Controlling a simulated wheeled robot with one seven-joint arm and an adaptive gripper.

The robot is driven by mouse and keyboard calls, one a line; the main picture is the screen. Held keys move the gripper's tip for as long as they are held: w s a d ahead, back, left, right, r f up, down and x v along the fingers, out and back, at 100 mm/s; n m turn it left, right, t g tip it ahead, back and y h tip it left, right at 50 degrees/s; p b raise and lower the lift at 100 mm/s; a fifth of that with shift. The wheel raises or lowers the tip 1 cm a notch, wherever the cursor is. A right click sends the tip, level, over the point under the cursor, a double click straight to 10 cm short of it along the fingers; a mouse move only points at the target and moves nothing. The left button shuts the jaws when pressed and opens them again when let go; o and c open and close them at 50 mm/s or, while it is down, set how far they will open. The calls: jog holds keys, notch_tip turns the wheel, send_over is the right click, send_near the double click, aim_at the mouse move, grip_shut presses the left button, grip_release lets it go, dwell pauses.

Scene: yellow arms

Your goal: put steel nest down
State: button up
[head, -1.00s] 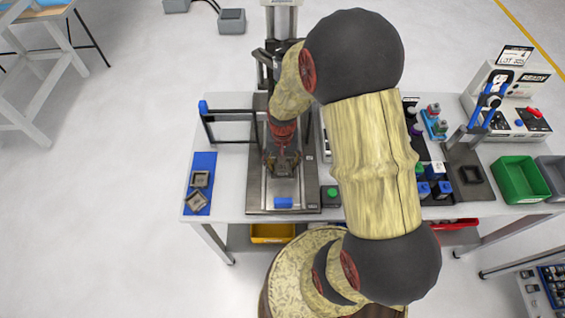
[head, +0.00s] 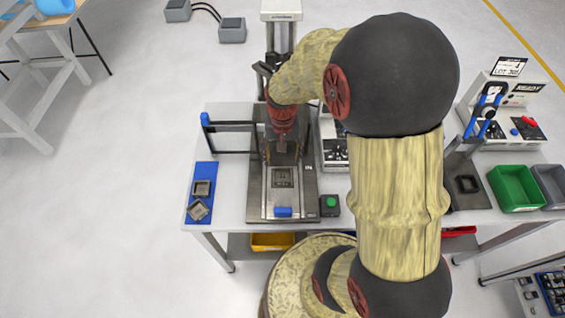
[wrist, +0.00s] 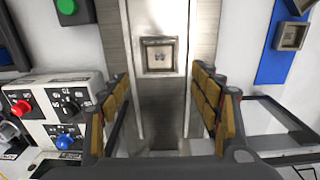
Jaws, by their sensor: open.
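A square steel nest (head: 282,178) sits on the grey metal plate of the press fixture (head: 256,205). In the wrist view the nest (wrist: 158,55) lies flat, centred between two rails, with small marks inside it. My gripper (wrist: 163,100) is open and empty, its yellow-padded fingers spread wide on either side of the track. The nest is beyond the fingertips and apart from them. In the head view my gripper (head: 283,155) is just behind the nest, partly hidden by my wrist.
Two more square nests (head: 203,188) lie on a blue mat (head: 203,169) at the left. A blue handle (head: 283,212) is at the fixture's front, with a green button box (head: 330,204) beside it. A black frame (head: 230,152) stands left. My arm hides the table's right-centre.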

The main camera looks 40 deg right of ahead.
jog(key=s+a+r+n+t, duration=0.1)
jog(key=s+a+r+n, duration=0.15)
jog(key=r, duration=0.55)
jog(key=s+a+r+n+t, duration=0.15)
jog(key=a+r, duration=0.25)
jog(key=r, duration=0.4)
jog(key=s+a+r+n+t, duration=0.2)
jog(key=s+a+r, duration=0.3)
jog(key=s+r, duration=0.3)
jog(key=shift+a+n+t, duration=0.25)
jog(key=shift+n+t, duration=0.15)
jog(key=shift+t, duration=0.15)
jog(key=shift+s, duration=0.1)
notch_tip(320, 180, down, 6)
jog(key=b, duration=0.5)
jog(key=shift+r, duration=0.2)
